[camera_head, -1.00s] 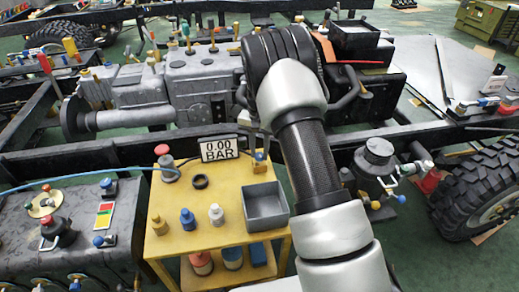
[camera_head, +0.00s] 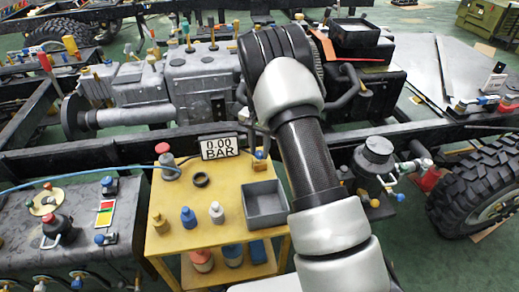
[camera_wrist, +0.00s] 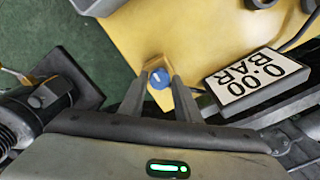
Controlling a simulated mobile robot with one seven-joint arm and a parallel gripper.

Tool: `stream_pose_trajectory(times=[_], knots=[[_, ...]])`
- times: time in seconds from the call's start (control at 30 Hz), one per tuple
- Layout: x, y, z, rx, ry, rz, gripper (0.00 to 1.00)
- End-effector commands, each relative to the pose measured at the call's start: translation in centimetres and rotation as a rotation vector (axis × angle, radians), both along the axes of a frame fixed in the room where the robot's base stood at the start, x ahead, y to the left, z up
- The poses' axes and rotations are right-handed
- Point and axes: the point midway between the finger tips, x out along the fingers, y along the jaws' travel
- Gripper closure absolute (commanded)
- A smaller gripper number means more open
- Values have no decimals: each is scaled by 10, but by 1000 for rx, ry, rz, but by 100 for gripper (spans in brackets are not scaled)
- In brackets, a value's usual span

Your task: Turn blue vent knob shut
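The blue vent knob (camera_wrist: 158,78) has a white line across its top and sits on a small tan block at the table's edge in the wrist view. The line runs roughly up and down in that picture. My gripper (camera_wrist: 160,85) is open, with one dark finger on each side of the knob; I cannot tell whether either touches it. In the head view the block with the blue knob (camera_head: 259,154) stands at the back right of the yellow table (camera_head: 165,242). My gripper is not clearly visible there.
The gauge display (camera_head: 219,148) reads 0.00 BAR and lies close beside my right finger in the wrist view. A red-topped fitting (camera_head: 165,160) with a blue hose, a black ring (camera_head: 201,180), small bottles and a grey tray (camera_head: 265,204) are on the table.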

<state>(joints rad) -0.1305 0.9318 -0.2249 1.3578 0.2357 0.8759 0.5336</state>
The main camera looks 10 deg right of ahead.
Motion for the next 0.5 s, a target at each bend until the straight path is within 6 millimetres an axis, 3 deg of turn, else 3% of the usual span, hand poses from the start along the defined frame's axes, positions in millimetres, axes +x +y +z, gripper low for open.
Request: stream_pose_trajectory(times=[0.07, 0.37, 0.5], knots=[[0, 0, 0, 0, 0, 0, 56], [0, 0, 1, 0, 1, 2, 55], [0, 0, 12, 0, 0, 2, 55]])
